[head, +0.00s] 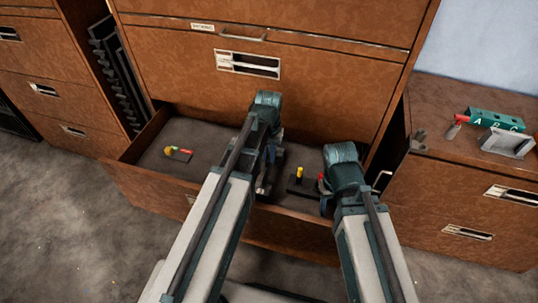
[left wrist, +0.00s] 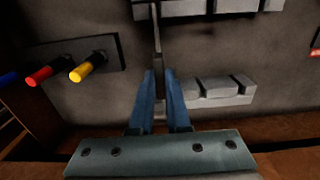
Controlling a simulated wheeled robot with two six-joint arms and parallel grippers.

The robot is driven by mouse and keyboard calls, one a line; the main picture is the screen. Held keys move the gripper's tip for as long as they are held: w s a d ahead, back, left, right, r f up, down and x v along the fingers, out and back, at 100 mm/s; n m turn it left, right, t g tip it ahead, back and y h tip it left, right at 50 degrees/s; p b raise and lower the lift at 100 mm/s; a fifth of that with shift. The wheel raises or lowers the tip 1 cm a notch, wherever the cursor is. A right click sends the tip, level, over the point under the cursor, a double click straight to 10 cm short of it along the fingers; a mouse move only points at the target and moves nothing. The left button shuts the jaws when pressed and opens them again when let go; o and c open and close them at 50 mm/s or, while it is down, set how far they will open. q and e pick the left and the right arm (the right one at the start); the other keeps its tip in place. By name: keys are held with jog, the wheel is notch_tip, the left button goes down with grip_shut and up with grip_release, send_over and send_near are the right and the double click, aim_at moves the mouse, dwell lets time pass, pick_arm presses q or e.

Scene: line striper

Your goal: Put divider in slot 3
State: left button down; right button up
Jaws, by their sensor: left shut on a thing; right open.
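My left gripper (head: 267,187) reaches down into the open drawer (head: 212,140). In the left wrist view its blue fingers (left wrist: 160,95) are shut on a thin dark divider (left wrist: 156,40), seen nearly edge-on. Grey slotted rails lie inside the drawer, one to the right of the fingers (left wrist: 222,92) and one at the top (left wrist: 225,7). The divider stands close to both; I cannot tell which slot it lines up with or whether it is seated. My right gripper (head: 327,205) is open at the drawer's right side, its fingers mostly hidden.
A dark block with a yellow peg (head: 299,173) and a red peg (head: 320,181) sits between the grippers. A small block with coloured parts (head: 178,153) lies at the drawer's left. A green lettered holder (head: 495,120) and grey frame (head: 507,143) stand on the right cabinet.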

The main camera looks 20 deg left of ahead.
pick_arm(q)
jog(key=shift+f+b, duration=0.7)
jog(key=shift+f, duration=0.05)
jog(key=shift+c, duration=2.4)
grip_release()
jog(key=shift+r, duration=0.1)
notch_tip(320, 180, up, 7)
jog(key=p, duration=0.7)
